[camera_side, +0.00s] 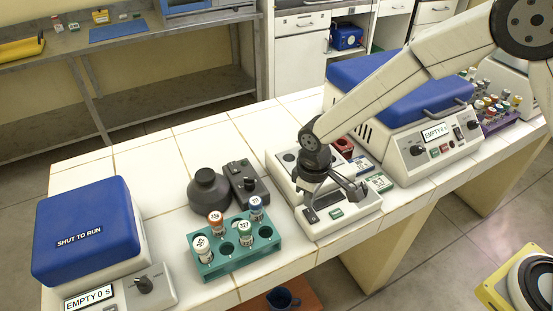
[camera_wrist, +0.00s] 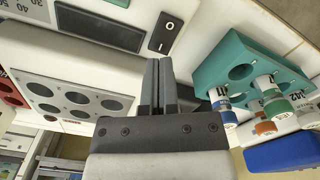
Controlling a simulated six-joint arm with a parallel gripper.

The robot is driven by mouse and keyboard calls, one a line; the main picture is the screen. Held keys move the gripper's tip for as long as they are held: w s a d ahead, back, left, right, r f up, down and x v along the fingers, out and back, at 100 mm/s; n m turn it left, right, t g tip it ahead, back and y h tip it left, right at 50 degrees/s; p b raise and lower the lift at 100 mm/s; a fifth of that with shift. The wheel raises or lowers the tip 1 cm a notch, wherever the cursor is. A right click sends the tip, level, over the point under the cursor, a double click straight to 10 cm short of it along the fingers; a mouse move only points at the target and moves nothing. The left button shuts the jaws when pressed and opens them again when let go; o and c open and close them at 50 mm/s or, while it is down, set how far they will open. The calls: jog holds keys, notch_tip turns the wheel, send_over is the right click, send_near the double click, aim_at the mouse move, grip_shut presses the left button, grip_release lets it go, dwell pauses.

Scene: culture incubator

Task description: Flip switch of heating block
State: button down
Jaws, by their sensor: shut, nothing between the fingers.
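The heating block (camera_side: 279,171) is a low white device in the middle of the bench in the side view. The wrist view shows its grey plate with several round wells (camera_wrist: 72,98) and a dark display strip beyond it. Its switch (camera_wrist: 165,33) is a black rocker marked O and I on the white housing, near the top of the wrist view. In the wrist view my gripper (camera_wrist: 158,62) is shut and empty, its fingertips just below the switch in the picture. Whether they touch the housing is unclear. In the side view my gripper (camera_side: 308,201) is low over the block's front left part.
A teal tube rack (camera_side: 236,262) with several capped tubes stands left of the block. A dark round device (camera_side: 208,190) stands behind the rack. A blue-lidded machine (camera_side: 85,230) is at the far left; another (camera_side: 400,155) stands to the right.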

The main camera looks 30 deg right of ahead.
aim_at(311, 210)
jog(key=shift+f, duration=1.25)
dwell(1.3)
jog(key=shift+r, duration=3.5)
jog(key=shift+d, duration=0.1)
jog(key=shift+d+r, duration=0.15)
jog(key=shift+d, duration=0.1)
jog(key=s+d+r+m+t, duration=0.1)
jog(key=s+d+r+m, duration=0.1)
jog(key=s+d, duration=0.4)
jog(key=s+d+r+m+t, duration=0.1)
jog(key=s+d+m, duration=0.3)
jog(key=d, duration=0.8)
jog(key=shift+s+d+r+t, duration=0.15)
jog(key=shift+s+r+t, duration=0.2)
jog(key=shift+s, duration=0.75)
